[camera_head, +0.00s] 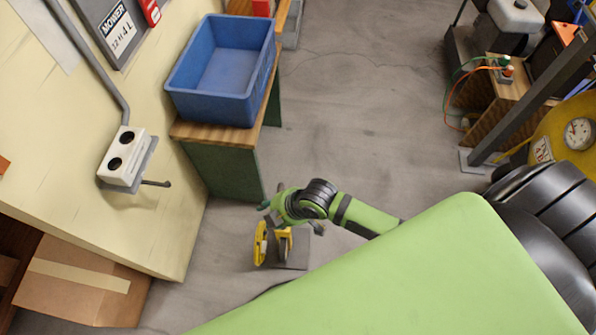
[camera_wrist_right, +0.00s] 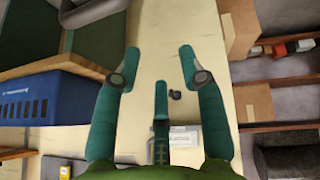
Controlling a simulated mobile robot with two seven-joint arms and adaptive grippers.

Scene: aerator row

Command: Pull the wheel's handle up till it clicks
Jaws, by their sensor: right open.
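A yellow wheel (camera_head: 260,243) stands upright near the floor in the head view, with another yellow part (camera_head: 284,241) and a grey base plate (camera_head: 296,252) beside it. I cannot make out its handle clearly. My right gripper (camera_head: 268,206) is above the wheel in this view, partly overlapping its stand; whether they touch I cannot tell. In the right wrist view the right gripper (camera_wrist_right: 160,72) has its fingers spread, with nothing between them. The wheel cannot be made out there. My left gripper is in neither view.
A blue crate (camera_head: 177,90) sits on a wooden-topped bench (camera_head: 185,132), also seen in the right wrist view (camera_wrist_right: 45,100). A white socket box (camera_head: 123,156) is on the pale wall, with a dark rod (camera_head: 157,183) beside it. A cardboard box (camera_head: 80,282) stands lower left. Open floor lies centrally.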

